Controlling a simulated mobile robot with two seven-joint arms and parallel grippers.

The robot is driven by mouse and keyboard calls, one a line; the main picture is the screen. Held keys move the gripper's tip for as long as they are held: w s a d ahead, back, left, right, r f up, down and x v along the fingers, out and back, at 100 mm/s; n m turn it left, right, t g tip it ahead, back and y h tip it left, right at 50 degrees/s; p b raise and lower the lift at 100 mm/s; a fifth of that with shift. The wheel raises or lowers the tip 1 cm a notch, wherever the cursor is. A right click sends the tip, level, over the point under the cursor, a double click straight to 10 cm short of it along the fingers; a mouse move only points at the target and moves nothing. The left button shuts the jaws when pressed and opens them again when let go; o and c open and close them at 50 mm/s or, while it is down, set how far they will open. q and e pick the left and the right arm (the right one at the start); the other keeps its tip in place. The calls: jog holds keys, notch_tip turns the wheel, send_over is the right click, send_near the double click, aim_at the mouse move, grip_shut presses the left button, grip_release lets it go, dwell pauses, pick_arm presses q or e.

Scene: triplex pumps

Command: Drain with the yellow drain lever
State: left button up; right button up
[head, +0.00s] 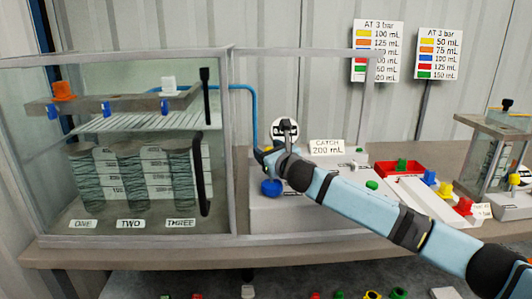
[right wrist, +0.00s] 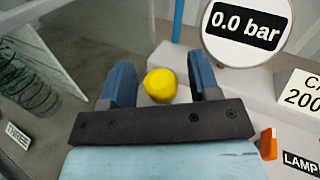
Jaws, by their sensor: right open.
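The yellow drain lever's round knob (right wrist: 160,86) shows in the right wrist view between the two blue fingers of my right gripper (right wrist: 160,80). The gripper is open, with a small gap visible on each side of the knob. In the head view my right gripper (head: 264,155) is at the grey pump station (head: 300,213), just below and left of the round gauge (head: 284,129). Only a speck of yellow shows there. In the right wrist view the gauge (right wrist: 246,30) reads 0.0 bar. My left gripper is not in view.
A glass-walled case (head: 232,130) with columns labelled ONE, TWO and THREE stands left. A blue knob (head: 270,187) sits below my gripper. A CATCH 200 mL sign (head: 327,147) and a red tray (head: 385,168) are to the right. A blue tube (head: 254,100) runs down behind.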

jog(key=shift+x, duration=0.75)
